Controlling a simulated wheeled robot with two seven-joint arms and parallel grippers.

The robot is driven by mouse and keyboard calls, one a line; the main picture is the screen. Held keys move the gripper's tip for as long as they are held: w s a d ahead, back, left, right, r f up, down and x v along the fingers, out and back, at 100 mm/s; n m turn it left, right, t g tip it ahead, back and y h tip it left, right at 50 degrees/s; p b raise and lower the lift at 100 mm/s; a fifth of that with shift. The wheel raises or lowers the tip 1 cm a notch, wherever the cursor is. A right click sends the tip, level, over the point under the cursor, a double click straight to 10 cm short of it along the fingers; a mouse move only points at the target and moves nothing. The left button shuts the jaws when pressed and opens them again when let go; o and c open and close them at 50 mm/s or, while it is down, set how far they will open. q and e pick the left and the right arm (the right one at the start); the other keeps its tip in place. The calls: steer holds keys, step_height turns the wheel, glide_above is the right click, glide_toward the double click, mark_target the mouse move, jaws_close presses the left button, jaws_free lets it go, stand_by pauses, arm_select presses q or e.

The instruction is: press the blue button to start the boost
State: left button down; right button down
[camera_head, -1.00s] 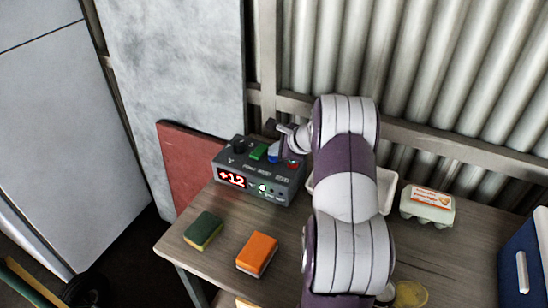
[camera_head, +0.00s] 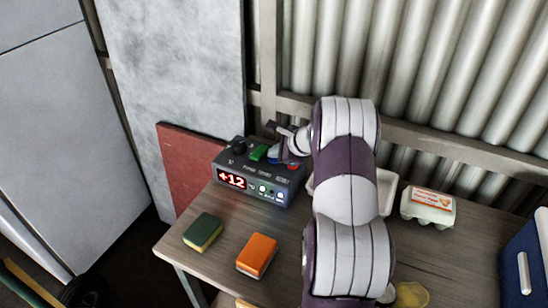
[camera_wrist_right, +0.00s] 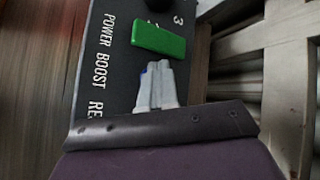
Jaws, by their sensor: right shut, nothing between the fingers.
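A dark grey control box (camera_head: 225,163) stands on the wooden table, with a red "+12" display on its front. On its top are a green button (camera_head: 258,152), a blue button (camera_head: 273,153) and a red button (camera_head: 293,165). My right gripper (camera_head: 284,155) is shut and empty, pointing down at the blue button. In the right wrist view its fingertips (camera_wrist_right: 155,68) cover most of the blue button, next to the word BOOST; only a sliver of blue shows. They appear to touch it. My left gripper is not in view.
A white tray (camera_head: 390,188) is partly hidden behind my right arm. An egg carton (camera_head: 428,206) and a blue cooler (camera_head: 527,262) are at the right. Corrugated metal stands behind.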

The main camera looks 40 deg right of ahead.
steer(key=shift+r+p, duration=0.45)
steer(key=shift+r, duration=0.3)
steer(key=shift+r, duration=0.1)
step_height(320, 180, up, 5)
steer(key=p, duration=0.4)
stand_by(0.4)
